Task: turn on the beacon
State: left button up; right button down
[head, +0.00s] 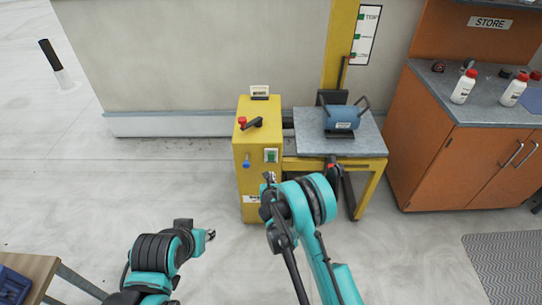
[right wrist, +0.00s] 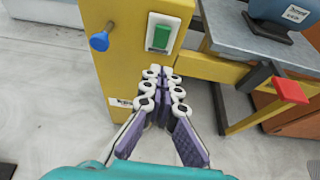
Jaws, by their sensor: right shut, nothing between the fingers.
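A yellow control cabinet (head: 246,180) stands against the wall. Its front face carries a green switch on a white plate (head: 271,155), large in the right wrist view (right wrist: 160,37), with a blue knob (head: 246,161) to its left. I cannot identify a beacon. My right gripper (head: 270,180) is shut and empty; in the right wrist view its fingertips (right wrist: 163,75) are just below the green switch. Contact cannot be told. My left gripper (head: 210,235) is low and left, away from the cabinet; its opening is unclear.
A yellow-framed bench (head: 300,147) with a blue drum (head: 342,117) adjoins the cabinet's right side. A red-ended lever (right wrist: 290,90) sticks out at the bench front. An orange store counter (head: 440,150) stands at right. The floor left of the cabinet is clear.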

jog(key=shift+f, duration=0.1)
jog(key=shift+w, duration=0.1)
jog(key=b, duration=0.4)
send_near(271, 156)
notch_tip(271, 156, down, 4)
jog(key=w, duration=0.3)
jog(key=w+r, duration=0.1)
jog(key=shift+w, duration=0.25)
jog(key=shift+w+r+b, duration=0.15)
jog(key=shift+w+b, duration=0.25)
jog(key=shift+w, duration=0.25)
jog(key=shift+r, duration=0.1)
